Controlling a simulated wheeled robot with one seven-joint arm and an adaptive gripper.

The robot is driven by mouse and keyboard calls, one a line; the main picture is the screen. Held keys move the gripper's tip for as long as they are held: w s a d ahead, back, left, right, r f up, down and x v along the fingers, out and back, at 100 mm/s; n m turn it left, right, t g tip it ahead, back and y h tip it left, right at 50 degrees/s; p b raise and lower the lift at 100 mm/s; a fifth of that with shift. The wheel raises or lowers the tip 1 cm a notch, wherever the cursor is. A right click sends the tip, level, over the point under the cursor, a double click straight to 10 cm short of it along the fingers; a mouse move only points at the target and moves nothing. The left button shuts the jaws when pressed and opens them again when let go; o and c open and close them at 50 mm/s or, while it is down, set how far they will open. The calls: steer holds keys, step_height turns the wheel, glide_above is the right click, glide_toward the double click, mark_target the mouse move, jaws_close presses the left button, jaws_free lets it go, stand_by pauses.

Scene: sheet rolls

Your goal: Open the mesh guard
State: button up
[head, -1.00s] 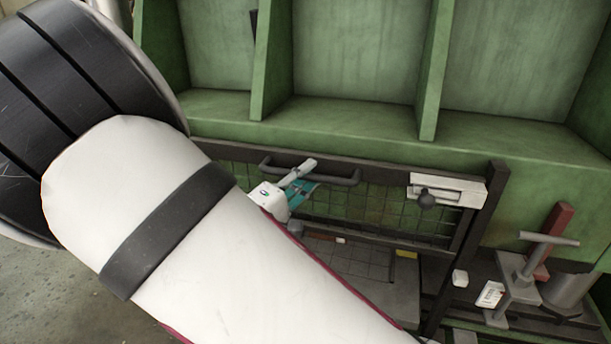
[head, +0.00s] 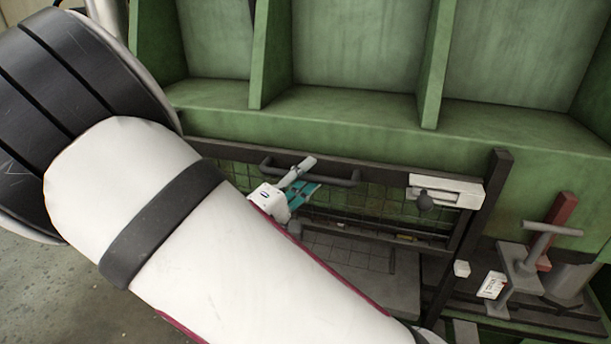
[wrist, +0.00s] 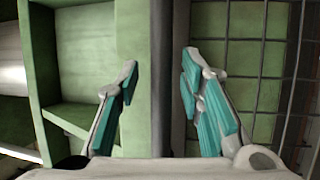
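The mesh guard (head: 465,232) is a dark frame with wire mesh on the front of the green bench. The guard's mesh (wrist: 245,70) shows at the right there. Whether the fingers touch the handle cannot be told.
Green open compartments (head: 360,45) stand above and behind the guard. A dark post (head: 488,190) rises at the guard's right side. Beyond it are a clamp-like grey tool (head: 520,268), a red block (head: 562,225) and a white tag (head: 492,285).

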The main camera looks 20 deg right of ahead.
steer(key=v, duration=1.2)
stand_by(0.3)
steer(key=s+d+r+m+g+y+p, duration=0.2)
steer(key=s+d+r+g+y, duration=0.15)
steer(key=s+d+g, duration=0.3)
steer(key=s+d+r+m+g+y+p, duration=0.25)
steer(key=s+d+g+y, duration=0.2)
steer(key=s+d, duration=0.25)
steer(key=s+a+r+t+y+p, duration=0.3)
steer(key=s+r+t+y+p, duration=0.1)
steer(key=s+r+y, duration=0.5)
steer(key=s+r+m, duration=0.1)
steer(key=s+r, duration=0.1)
steer(key=s, duration=0.1)
steer(key=shift+s+t, duration=0.3)
steer(key=shift+t, duration=0.1)
steer(key=shift+a+r, duration=0.1)
stand_by(0.5)
